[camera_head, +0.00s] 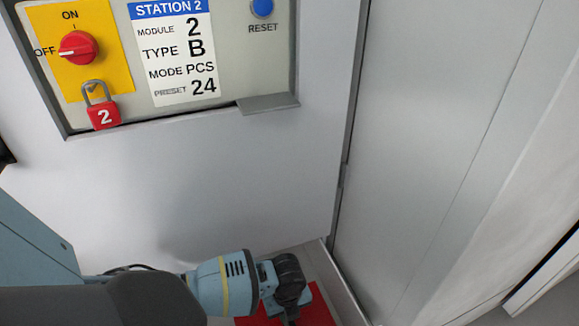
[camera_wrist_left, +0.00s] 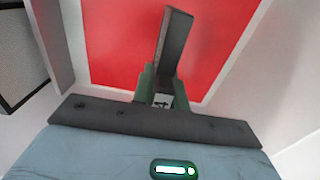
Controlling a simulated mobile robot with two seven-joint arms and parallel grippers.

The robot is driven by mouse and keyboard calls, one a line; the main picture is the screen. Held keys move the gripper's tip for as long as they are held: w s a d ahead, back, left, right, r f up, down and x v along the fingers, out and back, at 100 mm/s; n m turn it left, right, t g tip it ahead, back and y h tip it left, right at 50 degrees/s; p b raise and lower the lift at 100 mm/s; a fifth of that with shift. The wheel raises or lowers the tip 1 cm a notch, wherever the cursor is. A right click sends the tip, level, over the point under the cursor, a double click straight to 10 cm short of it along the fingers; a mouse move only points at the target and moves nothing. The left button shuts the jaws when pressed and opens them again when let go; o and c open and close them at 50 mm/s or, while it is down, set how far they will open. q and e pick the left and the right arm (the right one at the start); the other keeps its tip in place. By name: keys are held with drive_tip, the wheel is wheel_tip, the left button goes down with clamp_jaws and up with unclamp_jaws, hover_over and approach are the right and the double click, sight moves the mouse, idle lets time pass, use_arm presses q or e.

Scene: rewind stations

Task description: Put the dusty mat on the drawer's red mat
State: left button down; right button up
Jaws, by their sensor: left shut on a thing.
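The drawer's red mat (camera_head: 319,308) lies at the bottom of the head view, partly hidden by my left gripper (camera_head: 290,314). In the left wrist view the red mat (camera_wrist_left: 115,45) fills much of the upper middle, beyond the fingers. There my left gripper (camera_wrist_left: 163,88) has its green fingers close together, shut on a dark grey slab (camera_wrist_left: 172,48). The slab stands out edge-on over the red mat and appears to be the dusty mat. I cannot tell whether it touches the red mat. My right gripper is not in view.
Light drawer walls (camera_wrist_left: 52,40) border the red mat. A station panel with a red switch (camera_head: 80,47), a red padlock (camera_head: 103,112) and a blue reset button (camera_head: 262,8) is above. A grey cabinet wall (camera_head: 430,130) stands close on the right.

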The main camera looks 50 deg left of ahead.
use_arm(q)
drive_tip(key=shift+f, duration=0.25)
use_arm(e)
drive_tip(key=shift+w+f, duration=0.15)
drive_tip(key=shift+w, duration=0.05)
use_arm(q)
drive_tip(key=shift+f, duration=0.15)
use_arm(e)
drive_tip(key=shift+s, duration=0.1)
use_arm(q)
drive_tip(key=shift+f, duration=0.15)
drive_tip(key=c, duration=1.4)
unclamp_jaws()
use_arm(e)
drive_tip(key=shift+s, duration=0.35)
